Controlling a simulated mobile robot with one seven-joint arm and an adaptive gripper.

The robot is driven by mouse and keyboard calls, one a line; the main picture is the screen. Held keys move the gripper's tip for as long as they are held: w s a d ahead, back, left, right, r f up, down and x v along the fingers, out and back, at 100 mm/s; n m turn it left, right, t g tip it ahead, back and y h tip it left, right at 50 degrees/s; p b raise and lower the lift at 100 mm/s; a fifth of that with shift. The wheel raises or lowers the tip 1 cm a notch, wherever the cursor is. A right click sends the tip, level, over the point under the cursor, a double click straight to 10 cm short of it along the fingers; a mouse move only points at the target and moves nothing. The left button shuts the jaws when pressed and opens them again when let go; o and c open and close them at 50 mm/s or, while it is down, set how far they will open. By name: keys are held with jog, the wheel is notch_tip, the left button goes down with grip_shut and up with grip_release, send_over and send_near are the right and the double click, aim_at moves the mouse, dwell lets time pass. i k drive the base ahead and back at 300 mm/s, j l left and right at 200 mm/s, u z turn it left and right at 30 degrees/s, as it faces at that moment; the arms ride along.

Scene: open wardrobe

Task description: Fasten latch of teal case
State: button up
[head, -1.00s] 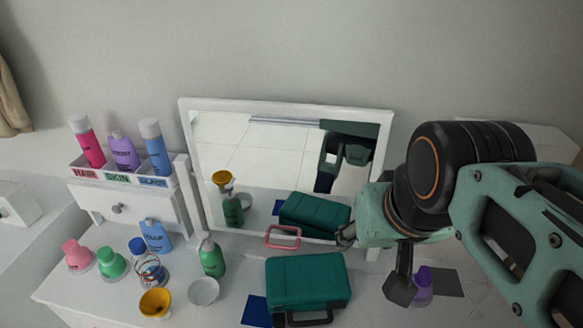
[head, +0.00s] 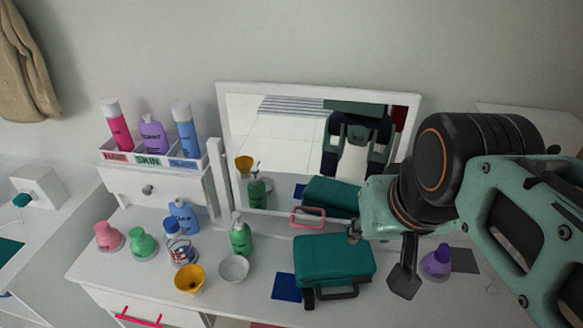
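The teal case (head: 333,258) lies flat on the white dresser top in front of the mirror, with its lid down. Its dark handle (head: 337,294) is on the near side. I cannot make out a latch or its state at this size. My gripper (head: 354,233) hangs at the left end of my wrist, at or just above the case's back right edge. Its fingertips are small and partly hidden by the wrist, so I cannot tell whether they are open or touching the case.
A mirror (head: 285,130) stands behind. A pink frame (head: 308,224) is behind the case. A green pump bottle (head: 240,237), white bowl (head: 234,268) and yellow cup (head: 190,279) stand left; a purple bottle (head: 436,262) stands right. A blue sheet (head: 286,288) lies beside the case.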

aim_at(308, 294)
jog(key=k+j, duration=0.2)
jog(key=j, duration=0.15)
jog(key=k+j+z, duration=0.1)
jog(key=j, duration=0.25)
jog(key=k+j+z, duration=0.1)
jog(key=k+j, duration=0.4)
jog(key=k+l, duration=0.1)
jog(key=k, duration=0.5)
jog(key=k+l+z, duration=0.15)
jog(key=k, duration=0.45)
